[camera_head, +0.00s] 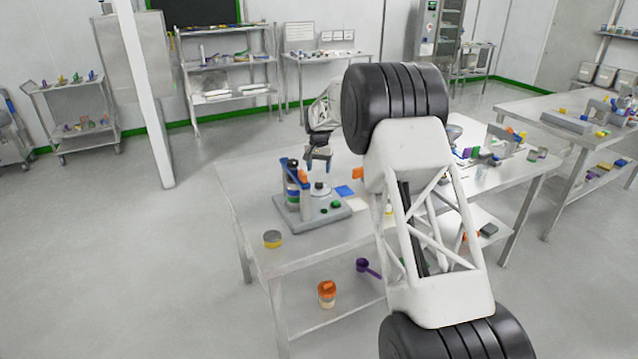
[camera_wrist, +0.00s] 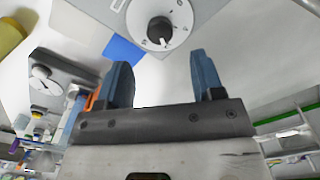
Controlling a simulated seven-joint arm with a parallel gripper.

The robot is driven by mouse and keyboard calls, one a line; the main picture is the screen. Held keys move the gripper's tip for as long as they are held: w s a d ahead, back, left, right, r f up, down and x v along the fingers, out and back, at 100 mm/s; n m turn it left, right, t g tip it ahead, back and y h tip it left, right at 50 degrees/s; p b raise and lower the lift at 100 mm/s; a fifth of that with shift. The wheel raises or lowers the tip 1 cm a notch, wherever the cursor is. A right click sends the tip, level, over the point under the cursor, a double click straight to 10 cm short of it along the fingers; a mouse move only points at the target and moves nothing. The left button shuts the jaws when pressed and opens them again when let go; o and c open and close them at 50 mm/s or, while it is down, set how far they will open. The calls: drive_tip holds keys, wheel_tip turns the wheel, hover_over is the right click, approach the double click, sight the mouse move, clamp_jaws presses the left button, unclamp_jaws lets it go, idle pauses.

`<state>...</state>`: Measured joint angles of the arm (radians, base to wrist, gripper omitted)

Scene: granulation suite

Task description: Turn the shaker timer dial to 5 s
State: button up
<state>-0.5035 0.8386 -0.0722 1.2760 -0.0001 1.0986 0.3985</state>
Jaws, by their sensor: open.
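The timer dial shows in the wrist view as a black round knob (camera_wrist: 160,30) with a white pointer mark on a white marked disc (camera_wrist: 183,12). The scale is too small to read. In the head view, a small pale round part that looks like this dial (camera_head: 320,189) is on the grey base (camera_head: 322,222) of a bench device. My gripper (camera_wrist: 160,62) is open and empty, its two blue fingers spread. The knob lies beyond the fingertips, roughly in line with the gap, with no contact visible. In the head view my gripper (camera_head: 319,154) hangs above the device.
A blue card (camera_head: 345,191) lies beside the device. A post with orange and dark parts (camera_head: 304,190) stands close left of my gripper. A second, white-faced gauge (camera_wrist: 42,76) shows in the wrist view.

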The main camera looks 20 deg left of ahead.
sight(319, 183)
drive_tip(key=shift+f, duration=3.4)
drive_tip(key=c, duration=0.9)
